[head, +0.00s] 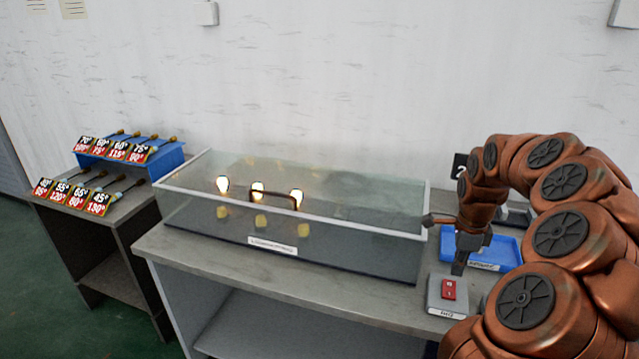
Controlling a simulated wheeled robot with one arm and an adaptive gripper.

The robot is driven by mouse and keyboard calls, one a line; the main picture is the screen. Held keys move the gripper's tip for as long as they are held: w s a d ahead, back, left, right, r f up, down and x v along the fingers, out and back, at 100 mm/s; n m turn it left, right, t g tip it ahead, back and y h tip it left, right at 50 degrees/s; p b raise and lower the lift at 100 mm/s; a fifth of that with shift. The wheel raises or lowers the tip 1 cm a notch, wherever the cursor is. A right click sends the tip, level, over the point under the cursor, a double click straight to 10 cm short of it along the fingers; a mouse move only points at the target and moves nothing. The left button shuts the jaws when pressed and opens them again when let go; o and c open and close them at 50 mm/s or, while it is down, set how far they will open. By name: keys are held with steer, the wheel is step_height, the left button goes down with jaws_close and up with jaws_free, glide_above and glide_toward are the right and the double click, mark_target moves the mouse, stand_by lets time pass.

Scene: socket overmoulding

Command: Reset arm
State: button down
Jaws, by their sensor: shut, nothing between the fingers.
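My copper-coloured arm comes in from the right and bends down over the right end of the bench. My gripper (460,266) is shut and empty. It points down just above a grey switch box with a red rocker switch (449,289). Whether the fingertips touch the box cannot be told. Behind the gripper is a blue tray (508,249), partly hidden by my arm.
A glass tank (330,243) with a handle and several glowing bulbs (257,188) fills most of the bench (200,258). A side table at left holds blue racks (165,160) with temperature cards (75,195). The bench's front strip is clear.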

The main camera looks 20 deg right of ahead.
steer(key=s+a+r+n, duration=0.2)
steer(key=a+r+n, duration=0.3)
steer(key=a, duration=0.5)
steer(key=s+a+r+n, duration=0.2)
steer(key=a+n, duration=0.5)
steer(key=a, duration=0.3)
steer(key=s+a+n+g, duration=0.1)
steer(key=s+a+n, duration=0.5)
steer(key=s, duration=0.4)
steer(key=s+a+f+n+p, duration=0.1)
steer(key=s+a+n, duration=0.5)
steer(key=s, duration=0.3)
steer(key=shift+s+a+f+n+g, duration=0.15)
steer(key=shift+s+a+n+g, duration=0.2)
steer(key=shift+n, duration=0.35)
steer(key=shift+d, duration=0.15)
